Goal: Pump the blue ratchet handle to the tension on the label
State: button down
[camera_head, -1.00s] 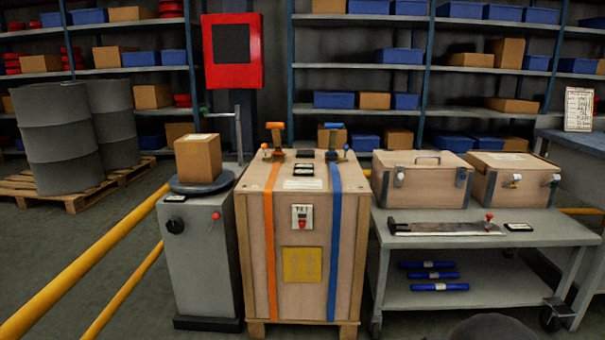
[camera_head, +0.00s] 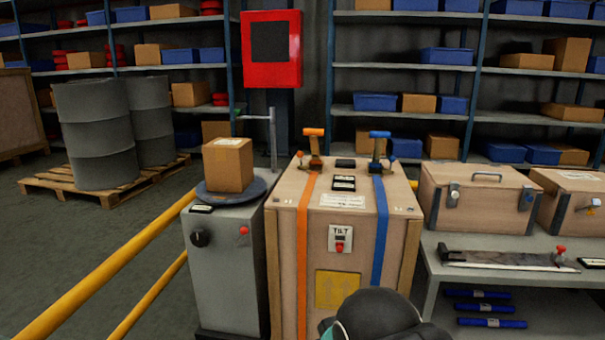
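The blue ratchet handle (camera_head: 380,136) stands up on top of the wooden crate (camera_head: 285,250), at the upper end of the blue strap (camera_head: 380,240). The orange ratchet handle (camera_head: 314,133) stands to its left on the orange strap (camera_head: 303,250). A small black display (camera_head: 344,183) and a white label (camera_head: 342,201) lie on the crate top between the straps; their text is too small to read. A dark rounded part of my arm shows at the bottom centre, in front of the crate. My gripper's fingers are not visible.
A grey cabinet (camera_head: 222,280) carrying a cardboard box (camera_head: 228,165) stands close left of the crate. A grey cart (camera_head: 500,242) with wooden cases (camera_head: 478,200) stands close right. Yellow rails (camera_head: 110,270) run along the left. Shelves and a red panel (camera_head: 272,48) are behind.

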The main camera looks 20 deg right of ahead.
aim_at(379, 136)
jog(key=i, duration=0.75)
jog(key=z, duration=0.55)
jog(key=i, duration=0.5)
jog(key=z, duration=0.35)
